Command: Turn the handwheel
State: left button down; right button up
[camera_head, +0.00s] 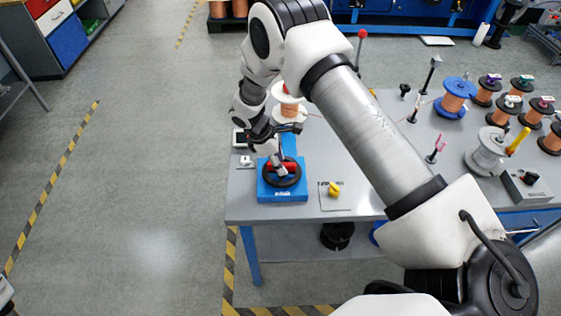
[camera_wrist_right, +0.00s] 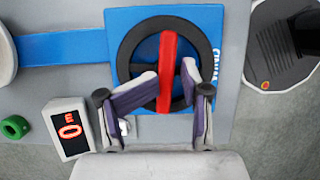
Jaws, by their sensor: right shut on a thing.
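The handwheel (camera_head: 269,180) is a black ring with a red crossbar (camera_wrist_right: 167,52) on a blue base plate (camera_head: 270,195) near the table's left front corner. In the right wrist view the wheel (camera_wrist_right: 124,52) lies face up below the camera, with the red bar almost vertical in the picture. My right gripper (camera_head: 282,170) reaches down over the wheel. Its fingertips (camera_wrist_right: 169,76) are shut on the red bar, one on each side. Part of the wheel's lower rim is hidden behind the fingers. My left gripper is not in view.
A small box with red digits (camera_wrist_right: 70,129) stands beside the blue plate. A yellow knob (camera_head: 334,189) is to the right of the wheel. A copper spool (camera_head: 290,112) stands behind, and several more spools fill the table's right side. The floor at left is clear.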

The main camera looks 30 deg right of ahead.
jog(key=shift+s+a+f, duration=0.1)
jog(key=shift+s+f, duration=0.15)
jog(key=shift+s, duration=0.15)
jog(key=o, duration=0.6)
jog(key=shift+a+r, duration=0.1)
jog(key=shift+p+v, duration=0.65)
jog(key=shift+v, duration=0.2)
jog(key=p+v, duration=0.1)
jog(key=v, duration=0.1)
jog(key=shift+w+r, duration=0.15)
jog(key=shift+r, duration=0.15)
jog(key=shift+p+v, duration=1.05)
jog(key=shift+v, duration=0.3)
jog(key=shift+p+v, duration=0.65)
jog(key=shift+v, duration=0.55)
jog(key=shift+w, duration=0.25)
